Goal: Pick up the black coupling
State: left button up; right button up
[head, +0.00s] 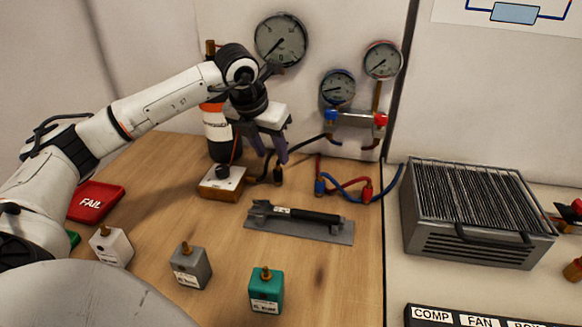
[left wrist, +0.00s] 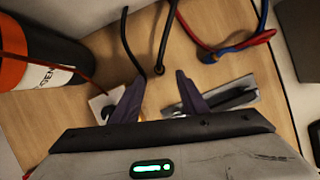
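The black coupling (head: 278,177) is the small dark end piece of a black hose, low over the wooden bench just right of the white-topped block. In the left wrist view the coupling (left wrist: 158,70) shows between the tips of my two fingers, or just beyond them. My left gripper (head: 272,158) is open, its dark purple fingers pointing down just above the coupling. The left wrist view shows the same gripper (left wrist: 159,77) with a clear gap between the fingers. I cannot tell the exact height between fingertips and coupling. My right gripper is not in view.
A white-topped wooden block (head: 222,183) and an orange-banded cylinder (head: 217,132) stand left of the gripper. A black hand pump (head: 305,214) lies in front on a grey plate. Red and blue hoses (head: 345,190) lie to the right. Gauges (head: 281,41) hang on the panel behind.

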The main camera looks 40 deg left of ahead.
aim_at(277, 167)
pick_arm(q)
jog(key=x, duration=0.3)
jog(key=shift+s+f, duration=0.15)
jog(key=shift+s, duration=0.2)
jog(key=x, duration=0.3)
jog(key=p+x, duration=0.1)
jog(key=x, duration=0.1)
jog(key=shift+w+f, duration=0.3)
jog(key=shift+w, duration=0.05)
jog(key=shift+c, duration=0.2)
grip_shut()
